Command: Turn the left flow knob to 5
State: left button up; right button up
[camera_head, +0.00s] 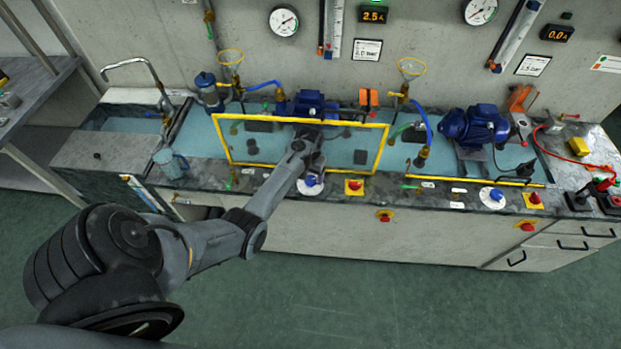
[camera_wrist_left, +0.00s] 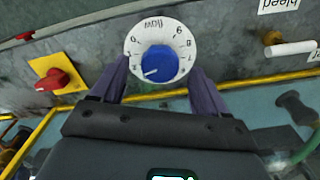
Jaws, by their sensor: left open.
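The left flow knob is a blue knob (camera_head: 311,181) on a white round dial, at the front edge of the bench. In the left wrist view the blue knob (camera_wrist_left: 159,63) sits on its white dial (camera_wrist_left: 158,37), whose lettering appears upside down. A white mark on the knob points to the lower left there; the number beside it is too small to read. My left gripper (camera_head: 310,171) reaches down over the dial. In the left wrist view its open fingers (camera_wrist_left: 160,68) stand on either side of the knob, with no clear contact. My right gripper is out of view.
A red knob on a yellow plate (camera_head: 354,186) is beside the dial; it also shows in the left wrist view (camera_wrist_left: 54,79). A yellow-framed clear panel (camera_head: 384,150) stands behind. A second blue knob (camera_head: 496,195) is farther right. A white-handled bleed valve (camera_wrist_left: 290,48) is nearby.

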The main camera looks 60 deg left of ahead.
pick_arm(q)
jog(key=shift+f, duration=0.85)
jog(key=c, duration=1)
jog(key=shift+c, duration=0.2)
